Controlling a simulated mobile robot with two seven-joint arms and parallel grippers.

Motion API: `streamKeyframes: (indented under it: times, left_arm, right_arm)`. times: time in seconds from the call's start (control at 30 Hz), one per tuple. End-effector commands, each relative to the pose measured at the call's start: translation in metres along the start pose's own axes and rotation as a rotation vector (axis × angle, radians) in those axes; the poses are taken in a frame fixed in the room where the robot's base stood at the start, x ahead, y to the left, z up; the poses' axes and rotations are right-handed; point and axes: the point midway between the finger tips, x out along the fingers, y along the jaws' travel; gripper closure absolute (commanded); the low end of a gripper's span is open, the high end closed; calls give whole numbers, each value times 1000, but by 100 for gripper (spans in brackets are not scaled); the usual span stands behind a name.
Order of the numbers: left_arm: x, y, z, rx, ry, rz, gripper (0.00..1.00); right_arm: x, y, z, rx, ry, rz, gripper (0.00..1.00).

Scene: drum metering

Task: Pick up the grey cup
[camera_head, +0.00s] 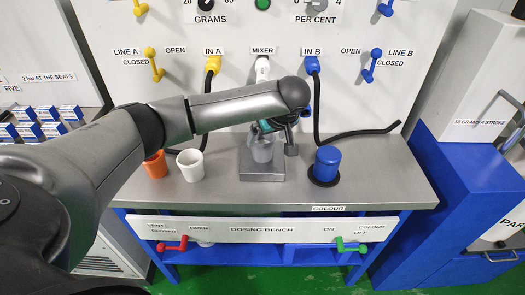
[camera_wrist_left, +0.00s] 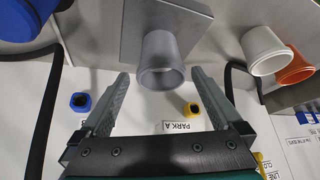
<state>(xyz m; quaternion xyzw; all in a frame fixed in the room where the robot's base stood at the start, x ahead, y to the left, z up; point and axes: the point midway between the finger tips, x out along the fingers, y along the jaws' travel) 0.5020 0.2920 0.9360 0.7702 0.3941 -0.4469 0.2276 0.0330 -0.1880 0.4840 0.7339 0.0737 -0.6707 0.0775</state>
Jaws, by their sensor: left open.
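The grey cup (camera_head: 262,152) stands on a square metal plate (camera_head: 262,177) on the bench, below the mixer label. My left gripper (camera_head: 272,132) is at the cup, partly covering it in the head view. In the left wrist view the grey cup (camera_wrist_left: 161,62) lies between the lines of the two open fingers (camera_wrist_left: 160,74), near their tips, with a gap visible on each side. The jaws hold nothing. My right gripper is not in view.
A white cup (camera_head: 190,165) and an orange cup (camera_head: 155,166) stand to the left. Black hoses (camera_head: 317,110) hang from the panel behind. The bench front (camera_head: 255,195) is clear.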

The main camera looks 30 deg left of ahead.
Motion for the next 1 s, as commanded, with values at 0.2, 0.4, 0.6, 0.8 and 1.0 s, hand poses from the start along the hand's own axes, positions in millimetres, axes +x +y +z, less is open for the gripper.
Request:
streamKeyframes:
  times: [0.2,0.4,0.6,0.8,1.0]
  left_arm:
    - [16,0,0,1,1,2,0]
    - [45,-2,-1,0,2,-1,0]
    - [64,-1,-2,1,1,3,0]
    - [65,-1,-2,2,1,3,0]
    - [65,-1,-2,2,1,3,16]
  right_arm:
    - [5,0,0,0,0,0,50]
    - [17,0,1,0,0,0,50]
    - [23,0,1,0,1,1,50]
    - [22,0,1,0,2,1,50]
    - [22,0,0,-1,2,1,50]
